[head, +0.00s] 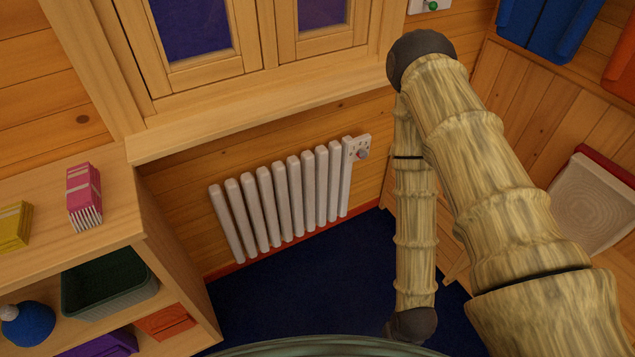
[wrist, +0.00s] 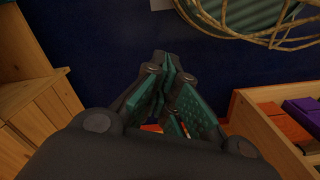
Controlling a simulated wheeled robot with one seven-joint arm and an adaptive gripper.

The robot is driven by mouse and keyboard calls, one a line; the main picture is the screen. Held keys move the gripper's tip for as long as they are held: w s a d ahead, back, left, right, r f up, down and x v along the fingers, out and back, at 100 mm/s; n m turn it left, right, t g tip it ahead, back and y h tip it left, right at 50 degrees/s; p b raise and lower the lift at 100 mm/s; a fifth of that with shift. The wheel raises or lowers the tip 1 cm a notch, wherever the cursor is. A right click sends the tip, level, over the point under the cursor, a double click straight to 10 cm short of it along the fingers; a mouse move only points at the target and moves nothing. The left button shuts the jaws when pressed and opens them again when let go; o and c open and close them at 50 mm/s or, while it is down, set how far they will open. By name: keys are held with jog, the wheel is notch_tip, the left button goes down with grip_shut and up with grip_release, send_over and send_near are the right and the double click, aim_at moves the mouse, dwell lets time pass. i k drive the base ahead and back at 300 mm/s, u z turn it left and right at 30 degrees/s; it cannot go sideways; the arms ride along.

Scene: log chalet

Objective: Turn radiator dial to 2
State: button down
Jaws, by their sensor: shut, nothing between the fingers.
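The white ribbed radiator (head: 285,194) is on the wall below the window in the head view. Its dial (head: 362,154) is a small round grey knob on a white plate with small marks at the radiator's upper right end. The marks are too small to read, so its setting cannot be told. My gripper (wrist: 172,85) shows in the wrist view, with its teal-padded fingers shut and nothing between them. It points down over the dark blue floor, away from the dial. In the head view my gripper is hidden, and the dial does not show in the wrist view.
A wooden shelf (head: 105,212) with boxes and bins stands at the left. A wooden windowsill (head: 260,120) juts out above the radiator. Dark blue floor (head: 300,290) is open in front of the radiator.

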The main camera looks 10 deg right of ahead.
aim_at(362, 155)
jog(key=z, duration=0.05)
jog(key=k, duration=0.6)
jog(key=z, duration=0.45)
jog(key=i, duration=1.35)
